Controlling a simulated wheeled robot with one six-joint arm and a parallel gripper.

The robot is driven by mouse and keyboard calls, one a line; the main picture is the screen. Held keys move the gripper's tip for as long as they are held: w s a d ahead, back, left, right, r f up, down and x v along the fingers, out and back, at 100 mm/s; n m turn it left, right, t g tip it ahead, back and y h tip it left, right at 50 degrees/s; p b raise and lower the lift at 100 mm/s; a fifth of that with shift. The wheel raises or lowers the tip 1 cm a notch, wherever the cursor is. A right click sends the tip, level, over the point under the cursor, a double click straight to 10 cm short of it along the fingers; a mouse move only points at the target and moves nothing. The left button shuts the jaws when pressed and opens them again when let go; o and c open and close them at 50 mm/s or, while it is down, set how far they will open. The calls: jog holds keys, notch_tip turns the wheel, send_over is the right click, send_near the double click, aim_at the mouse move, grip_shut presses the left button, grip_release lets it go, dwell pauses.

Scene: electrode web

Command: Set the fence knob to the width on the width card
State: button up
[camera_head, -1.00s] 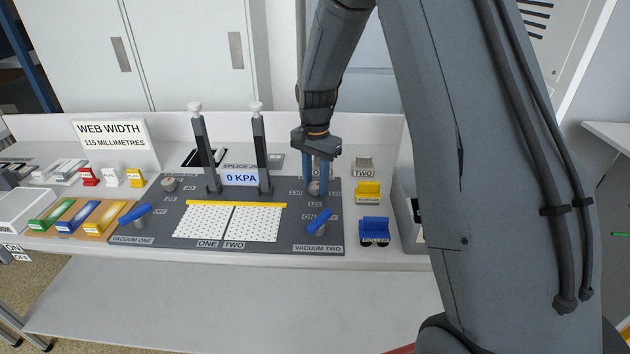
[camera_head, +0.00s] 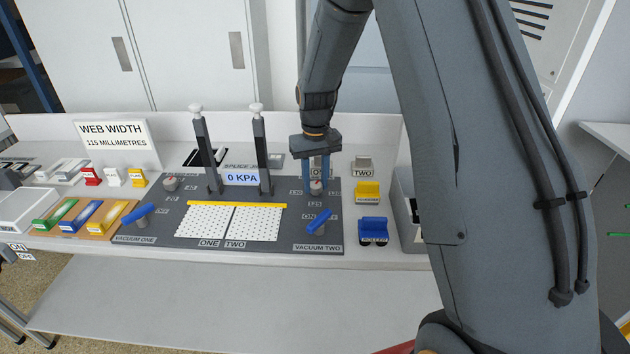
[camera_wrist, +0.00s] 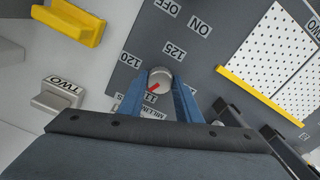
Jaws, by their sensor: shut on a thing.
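The width card (camera_head: 113,135) stands upright at the back left and reads WEB WIDTH 115 MILLIMETRES. The fence knob (camera_head: 316,188) is a small grey round knob on the right of the dark panel. My gripper (camera_head: 316,178) points down at it, with blue fingers shut on its sides. In the wrist view the knob (camera_wrist: 160,75) sits between the fingertips. Its red pointer points down-left in that picture, toward a partly hidden label beginning with 11. The 120 label (camera_wrist: 131,60) and 125 label (camera_wrist: 174,49) lie clear of it.
Blue vacuum levers (camera_head: 319,221) and (camera_head: 137,214) stand at the panel's front. Two posts (camera_head: 261,150) rise behind the perforated plates (camera_head: 252,223). Yellow (camera_head: 367,192) and blue (camera_head: 373,230) blocks stand right of the panel. The front shelf is clear.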

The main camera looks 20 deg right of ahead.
aim_at(315, 185)
jog(key=n, duration=0.4)
jog(key=shift+w+r+n, duration=0.1)
jog(key=shift+w+n, duration=0.05)
jog(key=shift+n, duration=0.15)
dwell(0.5)
jog(key=o, duration=1.1)
notch_tip(315, 185, up, 8)
jog(key=shift+f+b, duration=0.15)
jog(key=shift+b, duration=0.7)
jog(key=s+m, duration=0.1)
jog(key=s, duration=0.7)
jog(key=s+f+m, duration=0.1)
jog(key=s+m, duration=0.1)
jog(key=s, duration=0.7)
jog(key=s+f+m+t, duration=0.1)
jog(key=s+m, duration=0.1)
jog(key=s, duration=0.6)
jog(key=shift+s+a+f, duration=0.25)
jog(key=shift+s, duration=0.15)
